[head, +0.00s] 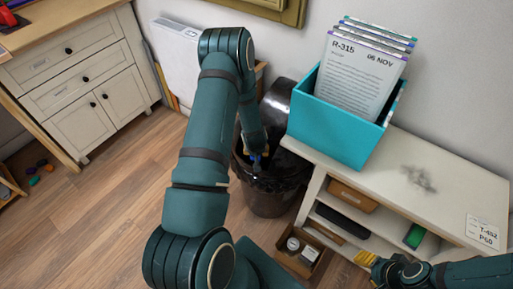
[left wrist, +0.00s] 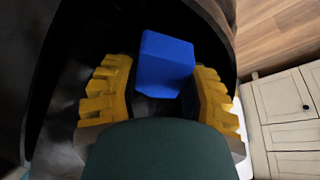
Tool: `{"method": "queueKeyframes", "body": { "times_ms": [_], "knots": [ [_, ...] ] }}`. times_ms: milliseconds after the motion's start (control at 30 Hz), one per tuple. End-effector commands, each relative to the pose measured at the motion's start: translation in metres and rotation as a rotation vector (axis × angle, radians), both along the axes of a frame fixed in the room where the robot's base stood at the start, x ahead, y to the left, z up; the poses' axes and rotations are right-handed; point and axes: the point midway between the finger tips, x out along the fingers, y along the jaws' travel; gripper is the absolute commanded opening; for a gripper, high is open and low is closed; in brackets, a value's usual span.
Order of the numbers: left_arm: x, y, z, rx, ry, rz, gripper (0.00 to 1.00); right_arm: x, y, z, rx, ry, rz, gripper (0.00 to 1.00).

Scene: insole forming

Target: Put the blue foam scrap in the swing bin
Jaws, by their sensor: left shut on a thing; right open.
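The black swing bin (head: 272,198) stands on the floor against the wall, beside the shelf unit. A dark curved part of it rises at the back. My left arm reaches down to its mouth, and the left gripper is mostly hidden there. In the left wrist view, the blue foam scrap (left wrist: 166,64) is between the yellow fingers of my left gripper (left wrist: 165,85), which is shut on it, with the dark bin interior around. Only a bit of blue (head: 254,157) shows in the head view. My right gripper (head: 380,264) is open at the lower right, partly out of frame.
A white shelf unit (head: 440,178) stands right of the bin, with a teal file box (head: 330,122) of papers on top and small items on its shelves. A white drawer cabinet (head: 75,75) is at left. Small coloured pieces (head: 38,170) lie on the floor at far left.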

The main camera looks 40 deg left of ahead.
Motion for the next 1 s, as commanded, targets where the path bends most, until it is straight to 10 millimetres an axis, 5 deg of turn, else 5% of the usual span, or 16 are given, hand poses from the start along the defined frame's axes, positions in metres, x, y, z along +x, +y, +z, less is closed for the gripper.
{"method": "queueKeyframes", "body": {
  "times_ms": [333,367,433,800,1000],
  "knots": [
    [0.000,0.000,-0.002,0.000,-0.001,0.000,0.34,0.000,0.000,0.000,0.000,0.000,0.000,0.47],
    [0.000,0.000,-0.002,0.000,-0.001,0.000,0.56,0.000,0.000,0.000,0.000,0.000,0.000,0.47],
    [0.000,0.000,-0.002,0.000,-0.001,0.000,0.79,0.000,0.000,0.000,0.000,0.000,0.000,0.47],
    [0.000,-0.001,0.000,0.000,-0.001,-0.001,0.79,0.000,0.000,0.000,0.000,0.000,0.000,0.47],
    [-0.007,-0.006,0.024,0.001,-0.003,-0.002,0.79,0.000,0.000,0.000,0.000,0.000,0.000,0.47]
  ]
}}
